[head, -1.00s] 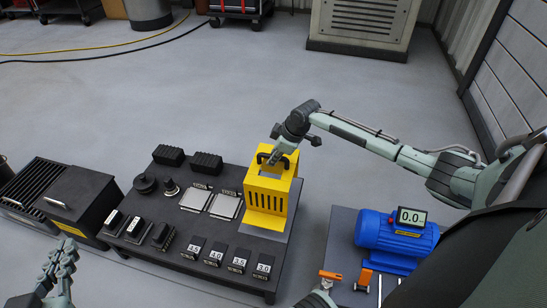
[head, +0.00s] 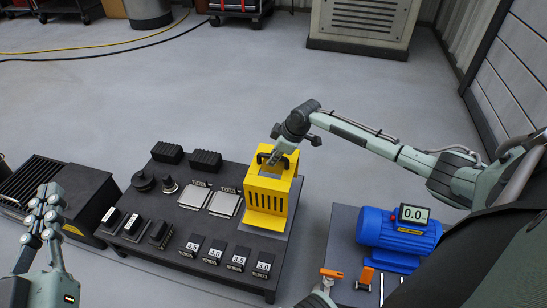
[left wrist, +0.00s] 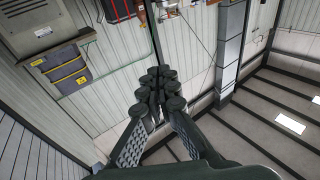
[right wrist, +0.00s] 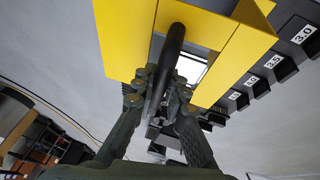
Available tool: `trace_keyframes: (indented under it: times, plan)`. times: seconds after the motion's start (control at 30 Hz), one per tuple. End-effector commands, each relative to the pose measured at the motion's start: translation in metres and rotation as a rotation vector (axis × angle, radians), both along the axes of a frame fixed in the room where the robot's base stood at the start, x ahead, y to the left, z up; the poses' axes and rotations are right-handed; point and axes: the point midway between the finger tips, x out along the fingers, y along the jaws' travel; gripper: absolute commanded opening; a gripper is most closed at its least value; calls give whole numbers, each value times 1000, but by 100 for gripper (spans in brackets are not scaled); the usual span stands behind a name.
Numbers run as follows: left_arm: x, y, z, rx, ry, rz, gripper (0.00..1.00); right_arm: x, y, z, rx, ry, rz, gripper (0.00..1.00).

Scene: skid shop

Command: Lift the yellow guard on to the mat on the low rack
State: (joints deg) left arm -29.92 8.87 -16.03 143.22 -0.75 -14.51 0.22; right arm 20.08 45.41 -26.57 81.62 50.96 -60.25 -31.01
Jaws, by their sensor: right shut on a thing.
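The yellow guard (head: 266,193) stands upright at the right end of the low black rack (head: 215,262), over the grey mat (head: 264,228). The mat shows along the guard's front edge; I cannot tell whether the base fully touches it. My right gripper (head: 275,157) is shut on the black handle on top of the guard. The right wrist view shows the handle (right wrist: 172,65) between the fingers and the yellow top (right wrist: 125,40) beyond. My left gripper (head: 42,215) is raised at the left, empty, its fingers together in the left wrist view (left wrist: 162,85).
Black blocks, labelled weights (head: 212,252) and grey plates (head: 225,204) fill the rack left of the guard. A blue motor (head: 395,238) with a display (head: 414,215) stands on a grey bench at right. A black box (head: 75,205) sits at left.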

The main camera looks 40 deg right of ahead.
Motion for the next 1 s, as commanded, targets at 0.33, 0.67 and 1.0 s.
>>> trace_keyframes:
  times: [0.33,0.67,1.0]
  plan:
    - [-8,-7,30,-69,-153,-18,0,1,0,-7,1,-5,0,0]
    - [-20,-9,58,-135,-292,-33,0,1,0,-13,0,-4,-1,0]
    - [-22,-12,59,-137,-276,-40,0,1,0,-18,1,-4,0,0]
